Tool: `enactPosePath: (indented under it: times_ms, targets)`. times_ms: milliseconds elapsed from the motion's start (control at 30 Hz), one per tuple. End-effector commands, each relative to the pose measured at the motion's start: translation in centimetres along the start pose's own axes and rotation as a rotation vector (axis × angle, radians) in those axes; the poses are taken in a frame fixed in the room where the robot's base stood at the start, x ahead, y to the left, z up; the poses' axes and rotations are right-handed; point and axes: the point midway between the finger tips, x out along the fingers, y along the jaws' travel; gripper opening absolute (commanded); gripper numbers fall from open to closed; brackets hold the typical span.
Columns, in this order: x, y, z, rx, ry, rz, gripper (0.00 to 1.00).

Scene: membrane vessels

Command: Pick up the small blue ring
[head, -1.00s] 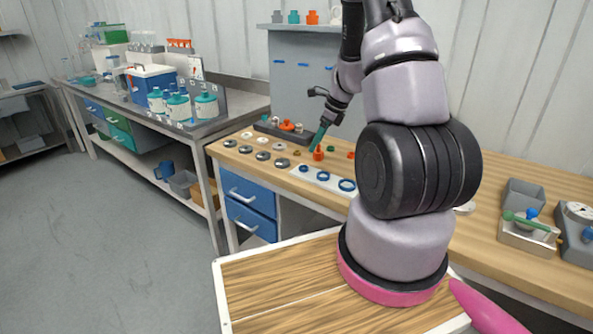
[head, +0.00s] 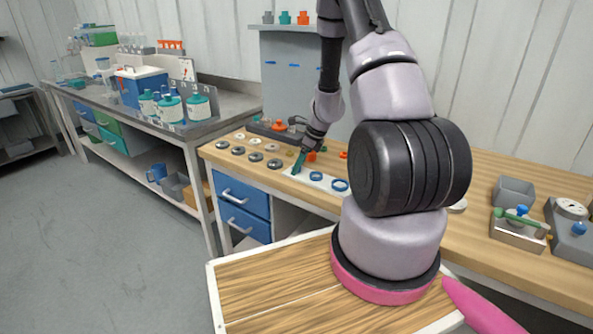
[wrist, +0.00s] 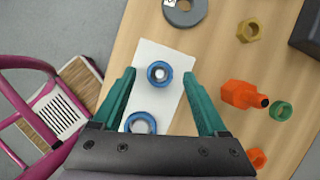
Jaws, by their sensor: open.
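The small blue ring (wrist: 160,74) lies on a white strip (wrist: 153,54) on the wooden bench. In the wrist view it sits between my fingertips, with a light centre showing through it. My gripper (wrist: 159,73) is open, a green finger on each side of the ring. I cannot tell how far above the strip the tips are. A larger blue ring (wrist: 140,122) lies closer to the palm, partly hidden by it. In the head view my gripper (head: 298,167) covers the small ring, and two other blue rings (head: 316,176) (head: 340,184) show to its right.
An orange fitting (wrist: 243,94), a yellow hex nut (wrist: 248,30) and a green ring (wrist: 281,111) lie right of the strip in the wrist view. A grey disc (wrist: 185,10) lies beyond it. Several grey discs (head: 255,156) sit left of my gripper in the head view.

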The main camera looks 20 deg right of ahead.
Motion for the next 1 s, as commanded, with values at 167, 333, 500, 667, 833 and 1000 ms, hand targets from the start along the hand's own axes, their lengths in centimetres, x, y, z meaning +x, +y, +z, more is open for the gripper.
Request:
enactPosePath:
  times_ms: [167, 333, 500, 667, 833, 1000]
  targets:
    - [0.0, 0.0, 0.0, 0.000, 0.000, 0.000, 0.26]
    - [0.0, 0.0, 0.0, 0.000, 0.000, 0.000, 0.00]
    - [-0.1, 0.0, 0.0, 0.000, 0.000, 0.000, 0.00]
    - [-1.7, -0.1, 0.7, -0.002, -0.002, -0.003, 0.00]
    - [-4.9, 0.0, 2.1, -0.004, -0.002, -0.003, 0.00]
    - [-7.7, 0.0, 3.2, -0.002, -0.001, -0.002, 0.00]
